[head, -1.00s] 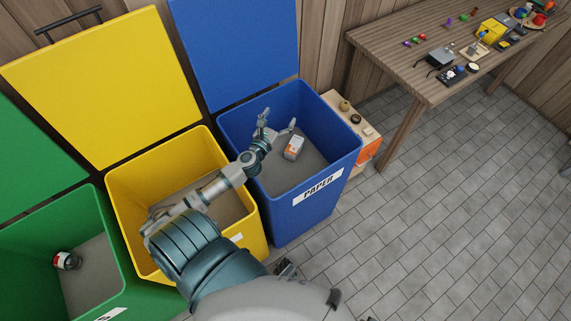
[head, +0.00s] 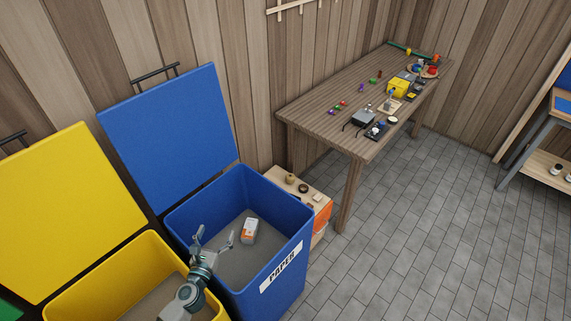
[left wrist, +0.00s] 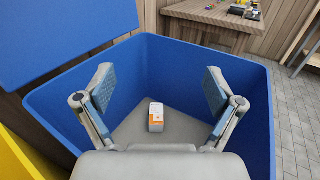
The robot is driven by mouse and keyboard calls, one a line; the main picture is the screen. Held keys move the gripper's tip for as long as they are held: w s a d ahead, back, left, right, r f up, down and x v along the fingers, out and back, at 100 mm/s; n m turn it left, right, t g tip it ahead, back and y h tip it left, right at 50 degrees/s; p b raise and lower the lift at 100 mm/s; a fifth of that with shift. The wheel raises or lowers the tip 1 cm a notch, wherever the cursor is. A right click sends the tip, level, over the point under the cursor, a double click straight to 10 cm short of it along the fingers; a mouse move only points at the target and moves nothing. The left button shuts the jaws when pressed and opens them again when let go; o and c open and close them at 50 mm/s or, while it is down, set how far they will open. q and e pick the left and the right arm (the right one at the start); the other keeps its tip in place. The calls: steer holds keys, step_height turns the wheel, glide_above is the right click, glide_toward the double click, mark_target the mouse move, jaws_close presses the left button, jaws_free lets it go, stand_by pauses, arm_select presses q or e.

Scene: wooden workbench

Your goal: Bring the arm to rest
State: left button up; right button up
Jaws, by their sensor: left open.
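My left gripper (head: 213,240) is open and empty over the blue paper bin (head: 283,262). In the left wrist view its two fingers (left wrist: 160,92) stand wide apart. A white and orange box (head: 250,230) lies on the bin's grey floor, apart from the fingers. The box also shows in the left wrist view (left wrist: 156,117), between and beyond the fingers. My right gripper is in neither view.
The yellow bin (head: 120,262) stands left of the blue one. Open lids stand behind the bins. A low wooden crate (head: 318,212) is right of the blue bin. The workbench (head: 325,112) with several small items stands behind. The tiled floor (head: 430,220) at right is clear.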

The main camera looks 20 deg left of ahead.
arm_select(q)
steer(key=s+d+r+m+h, duration=0.1)
steer(key=d+m+h, duration=0.8)
steer(key=d+m, duration=0.5)
steer(key=s+d+f+m+g+h, duration=0.2)
steer(key=s+d+f+m+g, duration=0.2)
steer(key=d+m, duration=0.4)
steer(key=s+d+f+m+g+h, duration=0.25)
steer(key=d+f+m, duration=0.2)
steer(key=m, duration=0.45)
steer(key=s+a+f+m+g+y, duration=0.5)
steer(key=s+f+m+g+y, duration=0.35)
steer(key=s+m, duration=0.2)
steer(key=s+f+p, duration=0.1)
steer(key=s+f, duration=0.1)
steer(key=f, duration=1.1)
steer(key=s+f+p, duration=0.1)
steer(key=s+f, duration=0.1)
steer(key=f, duration=1.1)
steer(key=shift+s+a+f+g, duration=0.3)
steer(key=shift+s+a, duration=0.1)
steer(key=shift+a, duration=0.05)
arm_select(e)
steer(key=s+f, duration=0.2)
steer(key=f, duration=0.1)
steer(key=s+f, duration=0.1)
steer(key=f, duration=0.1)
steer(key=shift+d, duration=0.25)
